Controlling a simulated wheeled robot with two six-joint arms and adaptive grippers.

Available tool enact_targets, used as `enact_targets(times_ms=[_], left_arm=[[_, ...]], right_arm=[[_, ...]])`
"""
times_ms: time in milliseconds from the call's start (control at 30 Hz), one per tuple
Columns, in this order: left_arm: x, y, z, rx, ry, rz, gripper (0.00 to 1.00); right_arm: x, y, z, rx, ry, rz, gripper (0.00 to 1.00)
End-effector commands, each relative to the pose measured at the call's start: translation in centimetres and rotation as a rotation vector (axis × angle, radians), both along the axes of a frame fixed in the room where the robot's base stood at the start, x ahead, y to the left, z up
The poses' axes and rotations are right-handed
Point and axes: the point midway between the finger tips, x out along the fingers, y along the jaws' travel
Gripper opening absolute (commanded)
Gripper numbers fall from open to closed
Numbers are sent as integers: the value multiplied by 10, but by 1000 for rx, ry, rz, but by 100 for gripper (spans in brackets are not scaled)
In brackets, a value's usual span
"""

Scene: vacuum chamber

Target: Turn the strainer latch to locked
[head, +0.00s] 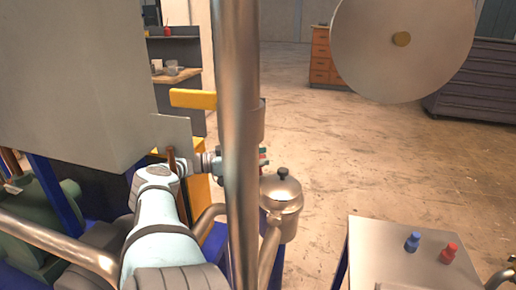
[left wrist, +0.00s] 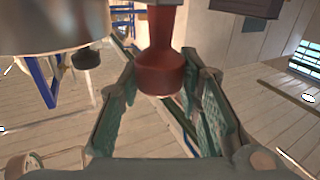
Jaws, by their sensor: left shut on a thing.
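The strainer (head: 283,208) is a metal pot with a black knob on its lid, just right of the tall pipe in the head view. A metal body with a dark knob (left wrist: 87,57), probably the strainer, shows at upper left in the left wrist view. A dark red handle (left wrist: 163,62), which looks like the latch handle, hangs between the green-padded fingers of my left gripper (left wrist: 165,95). The fingers are shut on it. In the head view my left gripper (head: 263,157) is mostly hidden behind the pipe, and the handle's turn angle cannot be read.
A thick vertical pipe (head: 237,100) crosses the head view in front of my left arm. A yellow bar (head: 193,99) and a big grey box (head: 70,80) stand left. A table (head: 376,257) with a blue and a red piece is at lower right. Open floor lies beyond.

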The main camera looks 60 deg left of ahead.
Motion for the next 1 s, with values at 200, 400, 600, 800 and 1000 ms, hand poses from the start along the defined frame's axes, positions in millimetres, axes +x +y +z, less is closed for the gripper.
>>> enact_targets(times_ms=[200, 400, 600, 800, 1000], left_arm=[[0, -1, 1, -3, 2, -3, 0], [-1, 0, 1, -2, 1, -1, 52], [-3, 1, 0, -1, 3, 2, 52], [-3, 1, 0, -1, 1, 3, 52], [-1, 0, 4, -3, 0, 22, 52]], right_arm=[[0, -1, 1, -1, -1, 0, 40], [0, -1, 1, -1, -1, 0, 40], [1, -1, 1, -1, -2, 1, 40], [1, -2, 1, -3, -1, 1, 40], [0, -1, 15, -2, -1, 0, 40]])
